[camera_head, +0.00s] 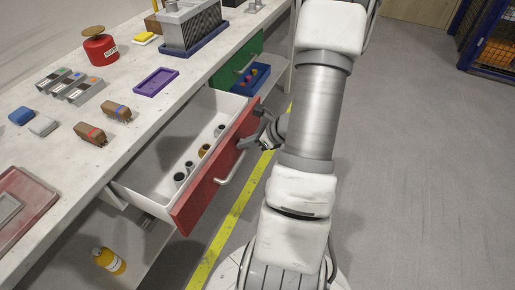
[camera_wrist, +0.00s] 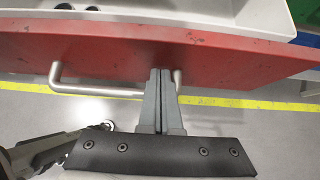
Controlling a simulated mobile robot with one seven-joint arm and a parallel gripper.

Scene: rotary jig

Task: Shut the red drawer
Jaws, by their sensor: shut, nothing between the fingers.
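The red drawer (camera_head: 212,172) stands pulled out from under the workbench, with its white inside (camera_head: 160,160) showing several small round parts. Its red front has a bar handle (camera_head: 230,170). My gripper (camera_head: 244,143) is at the outer side of the red front, near its far end. In the wrist view the red front (camera_wrist: 220,58) spans the picture and the handle (camera_wrist: 90,91) runs across it. My shut, empty gripper (camera_wrist: 160,72) points at the front, with its tips by one end of the handle. I cannot tell whether the tips touch the front.
A green drawer (camera_head: 228,75) with a blue bin (camera_head: 250,80) is beyond the red one. A yellow bottle (camera_head: 108,261) is below. The floor to the right (camera_head: 410,150) is clear.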

